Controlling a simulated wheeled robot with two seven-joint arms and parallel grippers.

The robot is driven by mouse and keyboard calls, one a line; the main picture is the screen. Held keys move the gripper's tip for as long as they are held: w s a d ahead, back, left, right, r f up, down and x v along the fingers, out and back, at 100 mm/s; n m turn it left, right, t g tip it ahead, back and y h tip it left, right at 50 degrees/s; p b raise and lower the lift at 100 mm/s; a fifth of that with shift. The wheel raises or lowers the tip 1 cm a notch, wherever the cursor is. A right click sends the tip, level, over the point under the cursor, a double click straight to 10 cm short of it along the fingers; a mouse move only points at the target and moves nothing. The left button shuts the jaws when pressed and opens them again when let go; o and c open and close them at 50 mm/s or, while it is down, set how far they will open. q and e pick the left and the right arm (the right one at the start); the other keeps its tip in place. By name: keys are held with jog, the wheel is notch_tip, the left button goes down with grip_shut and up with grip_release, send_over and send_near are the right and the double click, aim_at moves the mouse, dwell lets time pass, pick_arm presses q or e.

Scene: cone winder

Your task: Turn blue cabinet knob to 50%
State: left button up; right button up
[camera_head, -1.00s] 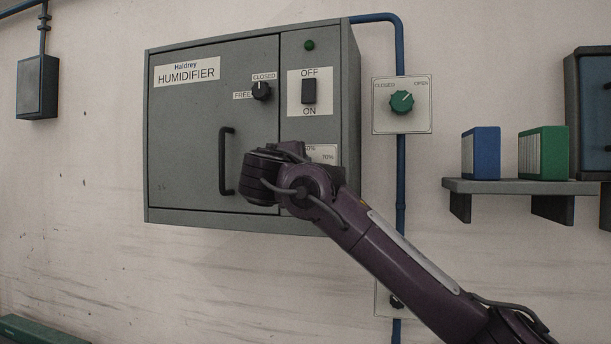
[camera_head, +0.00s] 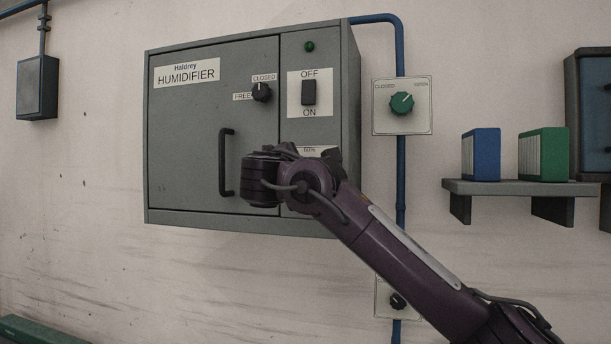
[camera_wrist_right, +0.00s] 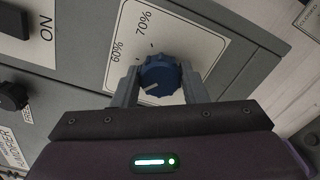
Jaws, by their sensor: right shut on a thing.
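The blue knob (camera_wrist_right: 160,75) sits on a white scale plate (camera_wrist_right: 185,35) in the right wrist view. The labels 60% and 70% are readable there; the rest of the scale is hidden by my gripper. The knob's white mark points to the lower left of that view, past the 60% label. My right gripper (camera_wrist_right: 160,84) is shut on the knob, one finger on each side. In the head view, my right wrist hides the knob, and only the plate's top edge (camera_head: 312,150) shows on the grey humidifier cabinet (camera_head: 200,130). My left gripper is not in view.
The cabinet also carries a door handle (camera_head: 226,162), a black knob (camera_head: 261,92) and an OFF/ON switch (camera_head: 309,92). A green knob (camera_head: 401,103) is on a separate plate to the right. A shelf (camera_head: 530,187) holds binders farther right.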

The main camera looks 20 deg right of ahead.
jog(key=shift+f, duration=0.1)
jog(key=o, duration=1)
jog(key=shift+a, duration=0.1)
jog(key=b+v, duration=0.4)
jog(key=v, duration=0.3)
jog(key=shift+s+a, duration=0.25)
jog(key=shift+s, duration=0.05)
